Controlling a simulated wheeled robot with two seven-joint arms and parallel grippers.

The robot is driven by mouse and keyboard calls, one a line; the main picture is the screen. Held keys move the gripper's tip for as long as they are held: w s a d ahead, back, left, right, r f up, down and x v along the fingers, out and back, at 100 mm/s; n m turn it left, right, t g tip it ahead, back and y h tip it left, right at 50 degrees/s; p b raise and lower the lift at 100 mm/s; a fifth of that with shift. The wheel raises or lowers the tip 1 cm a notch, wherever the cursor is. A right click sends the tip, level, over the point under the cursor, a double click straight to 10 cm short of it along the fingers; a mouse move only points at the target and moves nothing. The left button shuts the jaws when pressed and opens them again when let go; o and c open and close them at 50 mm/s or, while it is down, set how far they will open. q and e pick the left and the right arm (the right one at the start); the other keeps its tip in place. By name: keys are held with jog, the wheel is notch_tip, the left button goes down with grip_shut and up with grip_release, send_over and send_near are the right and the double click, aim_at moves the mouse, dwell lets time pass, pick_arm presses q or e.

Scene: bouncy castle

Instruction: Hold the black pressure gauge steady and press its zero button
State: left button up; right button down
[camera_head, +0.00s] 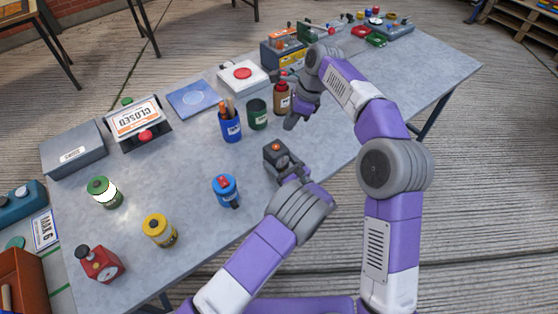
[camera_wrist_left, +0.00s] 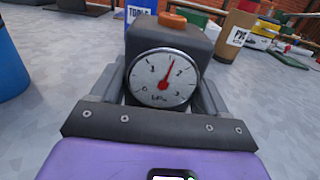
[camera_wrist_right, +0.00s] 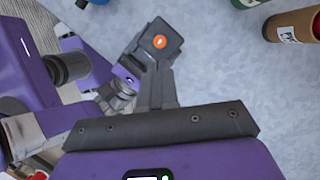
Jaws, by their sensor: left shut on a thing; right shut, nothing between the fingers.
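The black pressure gauge (camera_head: 271,157) is near the table's front edge, upright, with an orange button (camera_head: 276,147) on top. My left gripper (camera_head: 287,170) is shut on it, one finger on each side in the left wrist view. There its white dial (camera_wrist_left: 163,79) faces the camera, with a red needle pointing just right of top. My right gripper (camera_head: 290,124) is shut and empty, behind and slightly right of the gauge in the head view. In the right wrist view its closed fingers (camera_wrist_right: 158,72) point toward the gauge, and the orange button (camera_wrist_right: 159,41) shows just beyond the tips.
A blue device (camera_head: 226,190), a yellow one (camera_head: 159,232) and a red one (camera_head: 103,267) stand to the left. A blue tool cup (camera_head: 231,128), a green cup (camera_head: 257,117) and a brown container (camera_head: 282,101) stand behind. Table right of the gauge is clear.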

aim_at(278, 149)
dwell(0.3)
jog(key=shift+s+a+f+n+t+y, duration=0.2)
jog(key=shift+a+f+t+y, duration=0.35)
jog(key=shift+f+t, duration=0.6)
jog(key=shift+s+a+f+n+t+y, duration=0.15)
jog(key=shift+a+f+t+y, duration=0.35)
jog(key=shift+f+t, duration=0.6)
jog(key=shift+s+a+f+n+t+y, duration=0.1)
jog(key=shift+a+f+n+t+y, duration=0.2)
jog(key=shift+a+f+t, duration=0.8)
jog(key=shift+d+f+g, duration=0.25)
jog(key=shift+d+f, duration=0.15)
jog(key=shift+f, duration=0.05)
